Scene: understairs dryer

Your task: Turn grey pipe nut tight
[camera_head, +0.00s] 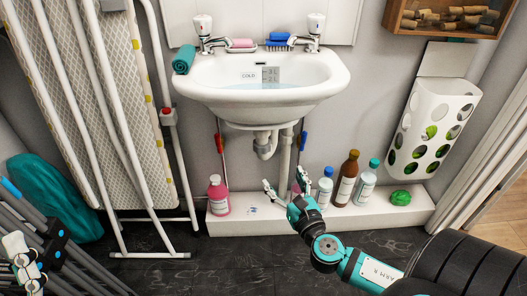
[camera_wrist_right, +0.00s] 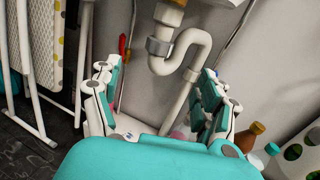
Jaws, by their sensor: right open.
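The white sink trap (camera_head: 265,148) hangs under the basin.
A white ledge (camera_head: 250,222) below the sink holds a pink bottle (camera_head: 218,195), a brown bottle (camera_head: 346,178), other bottles and a green ball (camera_head: 400,197). Red- and blue-handled tools stand beside the pipes. An ironing board (camera_head: 95,90) leans at left.

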